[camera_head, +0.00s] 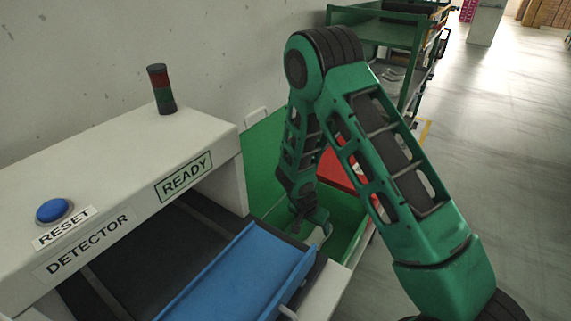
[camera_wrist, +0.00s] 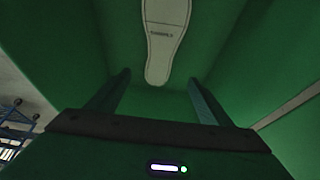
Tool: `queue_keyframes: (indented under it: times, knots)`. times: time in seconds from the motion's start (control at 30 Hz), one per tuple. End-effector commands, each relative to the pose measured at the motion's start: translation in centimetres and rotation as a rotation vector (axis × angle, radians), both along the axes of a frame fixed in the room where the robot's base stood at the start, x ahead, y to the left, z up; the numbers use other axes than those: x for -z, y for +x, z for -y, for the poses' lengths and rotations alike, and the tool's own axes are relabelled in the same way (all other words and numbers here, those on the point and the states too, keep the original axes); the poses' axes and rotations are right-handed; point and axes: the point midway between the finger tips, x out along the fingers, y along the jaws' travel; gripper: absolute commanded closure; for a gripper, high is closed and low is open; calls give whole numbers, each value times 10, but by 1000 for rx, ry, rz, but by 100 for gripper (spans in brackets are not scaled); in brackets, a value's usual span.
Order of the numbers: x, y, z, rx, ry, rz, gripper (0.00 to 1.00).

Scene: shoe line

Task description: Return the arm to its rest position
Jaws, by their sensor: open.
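My green arm reaches from the lower right, up over an elbow, and down into a green bin (camera_head: 262,150) beside the detector machine in the head view. My gripper (camera_head: 318,232) is low, inside or just over the bin; its fingers are small and partly hidden there. In the wrist view, my gripper (camera_wrist: 157,92) has its two fingers well apart with nothing between them. A pale shoe sole (camera_wrist: 165,40) lies on the green surface beyond the fingertips, apart from them.
The white detector (camera_head: 120,190) has a blue reset button (camera_head: 54,210), a READY sign and a dark signal lamp (camera_head: 161,90). A blue tray (camera_head: 245,275) lies on its dark belt. A green shelf rack (camera_head: 395,35) stands behind my arm. The floor at right is clear.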

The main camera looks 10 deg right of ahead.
Motion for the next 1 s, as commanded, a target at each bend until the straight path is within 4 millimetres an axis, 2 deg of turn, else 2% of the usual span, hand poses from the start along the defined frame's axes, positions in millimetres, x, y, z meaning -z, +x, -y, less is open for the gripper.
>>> queue_keyframes:
  times: [0.17, 0.27, 0.47, 0.77, 1.0]
  knots:
    - [-9, 1, 6, 2, -2, -3, 27]
    - [-28, 0, 18, 5, -7, -14, 27]
    - [-82, -11, 54, 7, -17, -56, 27]
    - [-157, -45, 105, 0, -11, -125, 27]
    - [-210, -84, 138, -10, 10, -177, 27]
